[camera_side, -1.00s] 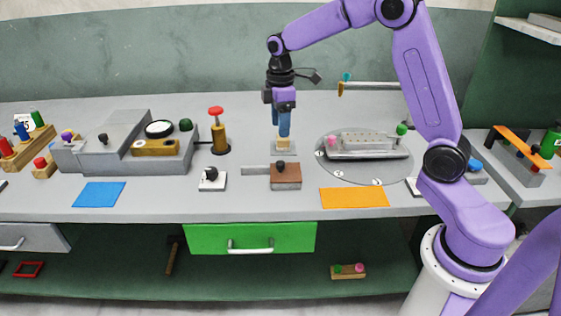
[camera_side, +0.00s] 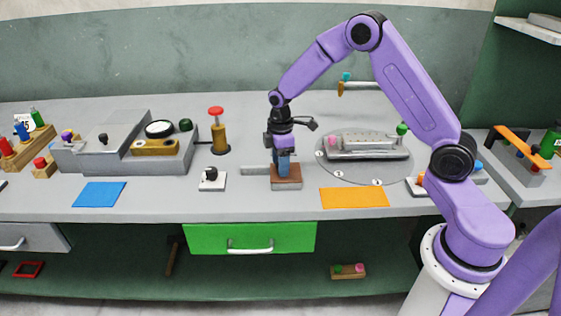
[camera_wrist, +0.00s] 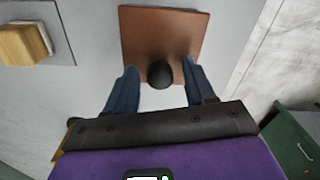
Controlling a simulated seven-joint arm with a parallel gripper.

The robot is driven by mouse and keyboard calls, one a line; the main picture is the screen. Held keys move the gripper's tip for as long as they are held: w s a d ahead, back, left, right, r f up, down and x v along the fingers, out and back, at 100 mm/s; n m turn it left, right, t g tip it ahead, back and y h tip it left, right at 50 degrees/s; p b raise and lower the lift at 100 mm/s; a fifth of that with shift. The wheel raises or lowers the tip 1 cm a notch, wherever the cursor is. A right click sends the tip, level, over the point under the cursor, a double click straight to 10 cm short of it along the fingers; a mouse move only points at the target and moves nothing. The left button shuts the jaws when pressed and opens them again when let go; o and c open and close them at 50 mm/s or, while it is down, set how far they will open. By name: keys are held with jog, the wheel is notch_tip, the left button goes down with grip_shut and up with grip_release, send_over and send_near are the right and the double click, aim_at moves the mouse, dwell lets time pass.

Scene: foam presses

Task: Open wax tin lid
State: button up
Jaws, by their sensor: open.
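The wax tin appears to be the small box with a brown lid (camera_side: 294,181) near the front of the bench in the side view. The brown lid also shows in the wrist view (camera_wrist: 165,28), with a round black knob (camera_wrist: 160,75) near its lower edge. My gripper (camera_side: 284,172) is over the lid, blue fingers pointing down. In the wrist view the fingers are apart, one on each side of the knob, with gaps between. In the side view the fingers hide the knob.
A white block with a black knob (camera_side: 211,180) stands left of the tin. An orange mat (camera_side: 354,198) lies to the right, and a round plate with a grey fixture (camera_side: 368,146) is behind it. A wooden block (camera_wrist: 22,44) stands nearby. The green drawer (camera_side: 251,238) is below.

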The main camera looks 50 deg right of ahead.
grip_shut()
jog(key=w+a, duration=0.6)
jog(key=shift+w+a, duration=0.1)
jog(key=shift+a, duration=0.05)
grip_release()
jog(key=shift+r, duration=0.1)
notch_tip(320, 180, up, 17)
jog(key=shift+r, duration=0.15)
dwell(0.6)
